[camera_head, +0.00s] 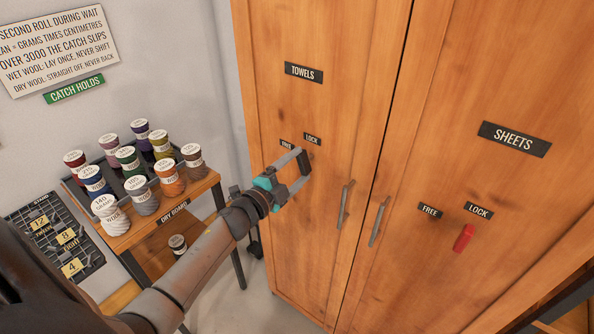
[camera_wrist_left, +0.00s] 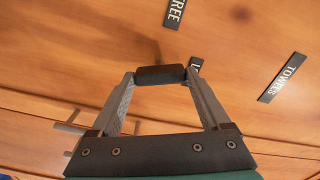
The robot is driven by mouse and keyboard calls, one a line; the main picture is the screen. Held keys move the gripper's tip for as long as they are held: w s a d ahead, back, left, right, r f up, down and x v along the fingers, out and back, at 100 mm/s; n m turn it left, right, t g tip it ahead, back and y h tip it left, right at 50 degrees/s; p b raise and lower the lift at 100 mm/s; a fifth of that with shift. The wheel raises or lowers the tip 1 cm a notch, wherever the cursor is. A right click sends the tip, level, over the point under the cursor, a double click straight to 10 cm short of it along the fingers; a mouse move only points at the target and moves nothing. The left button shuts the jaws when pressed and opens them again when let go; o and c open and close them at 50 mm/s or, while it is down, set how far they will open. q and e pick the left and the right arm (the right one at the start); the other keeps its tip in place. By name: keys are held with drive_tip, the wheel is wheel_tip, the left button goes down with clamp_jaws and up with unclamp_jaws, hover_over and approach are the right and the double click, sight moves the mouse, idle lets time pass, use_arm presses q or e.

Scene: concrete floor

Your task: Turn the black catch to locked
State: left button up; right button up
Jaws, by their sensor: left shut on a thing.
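The black catch (camera_wrist_left: 160,75) is on the left wooden door, labelled TOWELS, of the cabinet. My left gripper (camera_wrist_left: 160,80) is shut on it, with one fingertip at each end of the short black bar. In the head view the left gripper (camera_head: 301,161) reaches the door just below the FREE label (camera_head: 287,143) and the LOCK label (camera_head: 312,139). The catch is mostly hidden there by the fingers. In the wrist view the LOCK label (camera_wrist_left: 195,65) is partly covered near a fingertip. I cannot tell the catch's exact angle. My right gripper is not in view.
The right door, labelled SHEETS (camera_head: 514,139), has a red catch (camera_head: 463,238) below its LOCK label. Metal handles (camera_head: 345,204) flank the door gap. A rack of wool spools (camera_head: 170,178) stands at the left, under a wall sign (camera_head: 58,47).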

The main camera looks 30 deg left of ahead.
use_arm(q)
drive_tip(key=shift+m+b, duration=0.55)
drive_tip(key=shift+m, duration=1.45)
drive_tip(key=o, duration=1.2)
drive_tip(key=shift+s, duration=0.1)
drive_tip(key=s, duration=1)
drive_tip(key=s+a+b, duration=0.1)
drive_tip(key=s, duration=0.4)
drive_tip(key=shift+a, duration=0.1)
